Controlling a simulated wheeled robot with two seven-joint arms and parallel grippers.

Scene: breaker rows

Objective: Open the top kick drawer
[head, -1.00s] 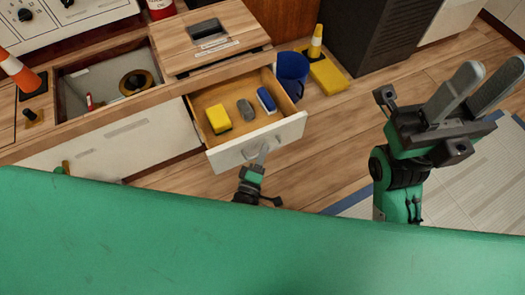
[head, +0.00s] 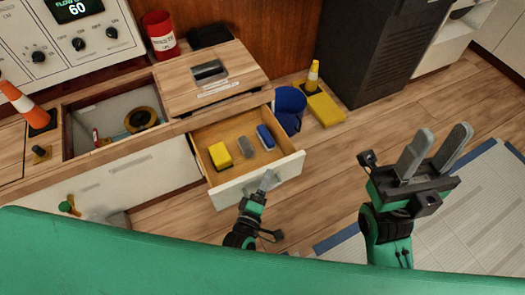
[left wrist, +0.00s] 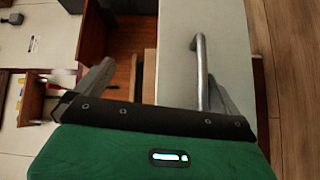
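A drawer (head: 240,188) with a pale front stands open under the wooden counter. A yellow sponge (head: 220,155), a grey block (head: 246,147) and a blue block (head: 265,136) lie inside it. My left gripper (head: 267,181) is at the drawer's front. In the left wrist view, its fingers (left wrist: 160,88) are spread wide apart. The grey bar handle (left wrist: 201,65) on the pale front lies between them, close to the right finger; contact cannot be told. My right gripper (head: 436,150) is open and empty, above the floor at the right.
A dark cabinet (head: 370,50) stands behind. An open counter bin (head: 85,122) is at the left.

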